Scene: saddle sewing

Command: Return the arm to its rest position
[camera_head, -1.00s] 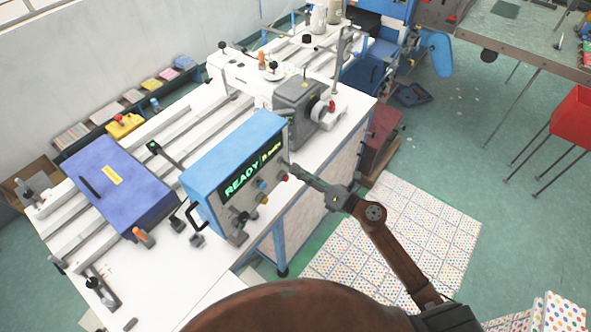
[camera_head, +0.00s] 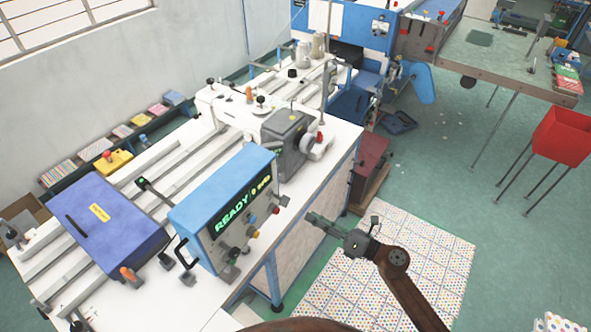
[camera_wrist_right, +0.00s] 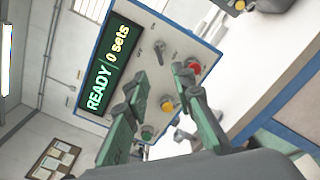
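My right arm comes in from the bottom right, with its gripper (camera_head: 325,228) in front of the machine's blue control box (camera_head: 222,185). The box's panel reads "READY" and has red, yellow and green knobs; it also shows in the right wrist view (camera_wrist_right: 197,28). In that view my right gripper (camera_wrist_right: 158,84) has its two green fingers apart with nothing between them. The fingertips look clear of the panel. My left gripper is in neither view.
The white machine table (camera_head: 160,262) carries a dark blue box (camera_head: 108,235) and a grey sewing head (camera_head: 285,140). A red bin (camera_head: 562,135) stands at the right. A dotted mat (camera_head: 425,250) covers the floor beside the table. Open green floor lies beyond.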

